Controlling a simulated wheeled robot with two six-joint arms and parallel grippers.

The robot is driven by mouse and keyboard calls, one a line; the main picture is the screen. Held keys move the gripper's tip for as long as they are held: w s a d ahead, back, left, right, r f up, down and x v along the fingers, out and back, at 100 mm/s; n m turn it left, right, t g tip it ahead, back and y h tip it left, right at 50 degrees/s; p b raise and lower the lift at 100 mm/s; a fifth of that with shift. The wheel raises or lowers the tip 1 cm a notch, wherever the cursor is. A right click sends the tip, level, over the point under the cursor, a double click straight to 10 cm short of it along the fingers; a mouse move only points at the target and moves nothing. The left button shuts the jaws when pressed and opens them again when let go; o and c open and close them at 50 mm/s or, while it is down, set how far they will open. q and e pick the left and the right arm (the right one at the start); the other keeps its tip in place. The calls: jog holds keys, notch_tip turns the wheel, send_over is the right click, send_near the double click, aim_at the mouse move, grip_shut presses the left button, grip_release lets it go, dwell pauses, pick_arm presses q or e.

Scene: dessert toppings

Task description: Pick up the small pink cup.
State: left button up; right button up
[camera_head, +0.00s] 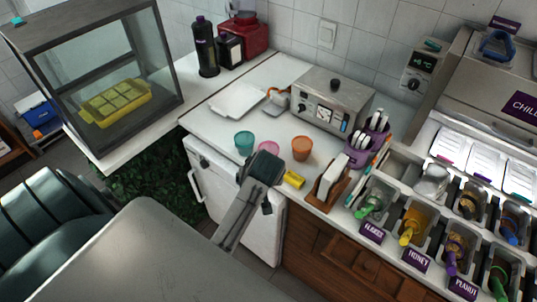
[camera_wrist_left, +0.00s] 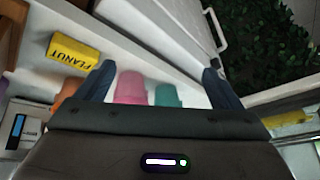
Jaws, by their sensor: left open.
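The small pink cup (camera_head: 268,147) stands on the white counter, between a teal cup (camera_head: 244,141) and an orange cup (camera_head: 302,148). My left gripper (camera_head: 264,166) is just in front of the pink cup and covers its lower part in the head view. In the left wrist view, the gripper (camera_wrist_left: 160,76) is open and empty, its fingers wide apart. The pink cup (camera_wrist_left: 131,88) and the teal cup (camera_wrist_left: 167,95) show between the fingers, partly hidden by the gripper body. The orange cup (camera_wrist_left: 73,92) is partly behind one finger. My right gripper is not in view.
A yellow block labelled peanut (camera_wrist_left: 72,52) lies close to the gripper on the counter. A wooden holder (camera_head: 327,186) stands to its right. A metal machine (camera_head: 333,100) and a white tray (camera_head: 238,100) are behind the cups.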

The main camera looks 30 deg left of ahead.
pick_arm(q)
jog(key=w+r+n+y, duration=0.2)
jog(key=w+r+n, duration=0.35)
jog(key=w, duration=0.45)
jog(key=p, duration=0.2)
send_near(269, 149)
jog(key=shift+s+a+f, duration=0.2)
jog(key=shift+s+a, duration=0.35)
jog(key=shift+a, duration=0.2)
jog(key=p+x, duration=0.2)
jog(key=x, duration=0.3)
jog(key=shift+d+f+p, duration=0.15)
jog(key=shift+d+p, duration=0.05)
jog(key=shift+p, duration=0.1)
jog(key=shift+f, duration=0.2)
jog(key=c, duration=1)
